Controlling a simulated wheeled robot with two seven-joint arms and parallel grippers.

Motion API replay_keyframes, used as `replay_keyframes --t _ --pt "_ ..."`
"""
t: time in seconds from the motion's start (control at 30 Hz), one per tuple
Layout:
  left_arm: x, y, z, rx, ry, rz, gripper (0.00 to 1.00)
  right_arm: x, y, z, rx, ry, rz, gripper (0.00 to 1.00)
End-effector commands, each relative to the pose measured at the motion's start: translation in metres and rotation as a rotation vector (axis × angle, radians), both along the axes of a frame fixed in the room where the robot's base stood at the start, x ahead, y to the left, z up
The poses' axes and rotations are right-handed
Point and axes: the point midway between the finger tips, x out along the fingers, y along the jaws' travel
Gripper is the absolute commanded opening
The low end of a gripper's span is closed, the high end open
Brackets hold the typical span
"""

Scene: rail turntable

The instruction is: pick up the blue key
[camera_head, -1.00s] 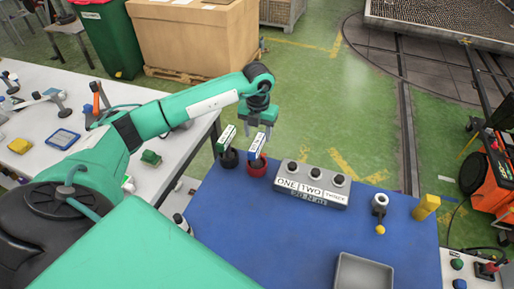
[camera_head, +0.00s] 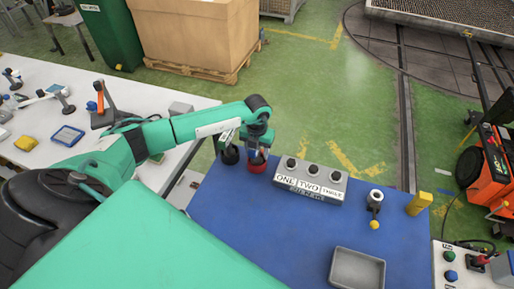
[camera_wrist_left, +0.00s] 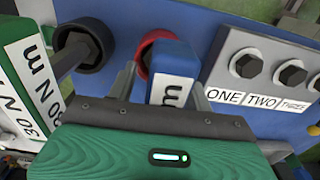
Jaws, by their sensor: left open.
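The blue key (camera_wrist_left: 175,60) has a blue top and a white label marked "m". It stands in a round red holder (camera_head: 257,167) on the blue bench top, and the red rim also shows in the left wrist view. My left gripper (camera_head: 257,148) is open and lowered over the key. In the left wrist view one finger of the gripper (camera_wrist_left: 162,88) is on each side of the key. Contact cannot be told. The key's lower part is hidden. My right gripper is in neither view.
A green key (camera_wrist_left: 28,80) with a white label stands in a black holder (camera_head: 230,156) close to the left. A grey box labelled ONE, TWO, THREE (camera_head: 311,177) is close to the right. A grey tray (camera_head: 358,269) and a yellow block (camera_head: 419,204) are farther right.

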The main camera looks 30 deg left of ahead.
Motion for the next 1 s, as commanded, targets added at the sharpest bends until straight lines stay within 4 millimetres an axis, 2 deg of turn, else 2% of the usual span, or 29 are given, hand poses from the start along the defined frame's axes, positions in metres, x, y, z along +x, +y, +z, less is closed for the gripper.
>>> replay_keyframes --t 0.07,0.1,0.33,0.37,0.77,0.87,1.0 --pt "0.000 0.000 0.000 0.000 0.000 0.000 0.51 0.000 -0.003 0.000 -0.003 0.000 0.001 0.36" --pt "0.000 0.000 0.000 0.000 0.000 0.000 0.47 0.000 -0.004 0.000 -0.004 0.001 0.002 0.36" --pt "0.000 0.000 0.000 0.000 0.000 0.000 0.02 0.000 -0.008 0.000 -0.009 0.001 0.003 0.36" --pt "0.000 0.000 0.000 0.000 0.000 0.000 0.00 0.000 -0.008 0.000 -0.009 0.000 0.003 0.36" --pt "0.001 0.000 0.006 -0.001 -0.002 -0.001 0.00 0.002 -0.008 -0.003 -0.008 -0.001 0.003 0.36" --pt "0.001 0.000 0.014 0.000 -0.004 -0.001 0.00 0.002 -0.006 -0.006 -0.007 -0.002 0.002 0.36" --pt "0.001 0.000 0.035 0.000 -0.005 -0.001 0.00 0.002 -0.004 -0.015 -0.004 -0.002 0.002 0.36"
